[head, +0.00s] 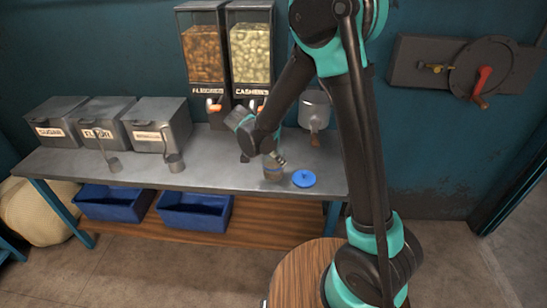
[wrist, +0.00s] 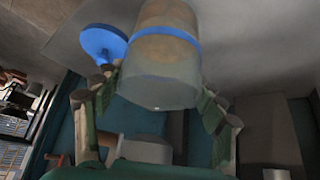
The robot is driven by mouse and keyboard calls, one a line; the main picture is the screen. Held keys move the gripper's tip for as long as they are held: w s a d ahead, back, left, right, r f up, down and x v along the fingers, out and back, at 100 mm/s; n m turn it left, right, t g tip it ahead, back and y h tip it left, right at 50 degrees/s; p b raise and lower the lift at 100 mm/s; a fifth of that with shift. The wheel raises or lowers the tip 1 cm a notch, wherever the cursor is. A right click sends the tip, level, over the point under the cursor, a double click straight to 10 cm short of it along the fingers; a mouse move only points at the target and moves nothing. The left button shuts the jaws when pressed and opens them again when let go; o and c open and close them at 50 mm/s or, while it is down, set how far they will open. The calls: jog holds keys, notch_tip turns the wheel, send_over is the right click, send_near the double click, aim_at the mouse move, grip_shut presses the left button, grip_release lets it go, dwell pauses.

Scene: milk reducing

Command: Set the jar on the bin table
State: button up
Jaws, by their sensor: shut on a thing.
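The jar (head: 272,172) is small and brownish with a blue band. It is at the front right part of the grey bin table (head: 210,172) in the head view. My gripper (head: 276,160) reaches down to it and is shut on it. In the wrist view the jar (wrist: 165,62) sits between the two fingers of my gripper (wrist: 160,88), one finger on each side. I cannot tell whether its base touches the table top.
Three grey labelled bins (head: 95,122) stand at the table's left, with scoops in front. Two dispensers of nuts (head: 228,55) stand behind my gripper. Blue crates (head: 195,212) sit on the lower shelf. The table's middle front is clear.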

jog(key=shift+f, duration=0.3)
jog(key=o, duration=1.8)
jog(key=shift+r, duration=0.1)
jog(key=v, duration=1.2)
jog(key=s+d+f+n+g+y, duration=0.1)
jog(key=s+d+n, duration=0.1)
jog(key=d, duration=0.6)
jog(key=s+d+f+n+g+y, duration=0.1)
jog(key=d+n, duration=0.1)
jog(key=d, duration=0.5)
jog(key=s+d+f+n+y, duration=0.1)
jog(key=s+d, duration=0.3)
jog(key=s+d+f+n+t+y, duration=0.1)
jog(key=s+d+f+n, duration=0.1)
jog(key=s+d, duration=0.2)
jog(key=s+d+f+n, duration=0.1)
jog(key=s+d+n, duration=0.1)
jog(key=s+d, duration=0.2)
jog(key=shift+d+f+t+y, duration=0.3)
jog(key=shift+f+y, duration=0.1)
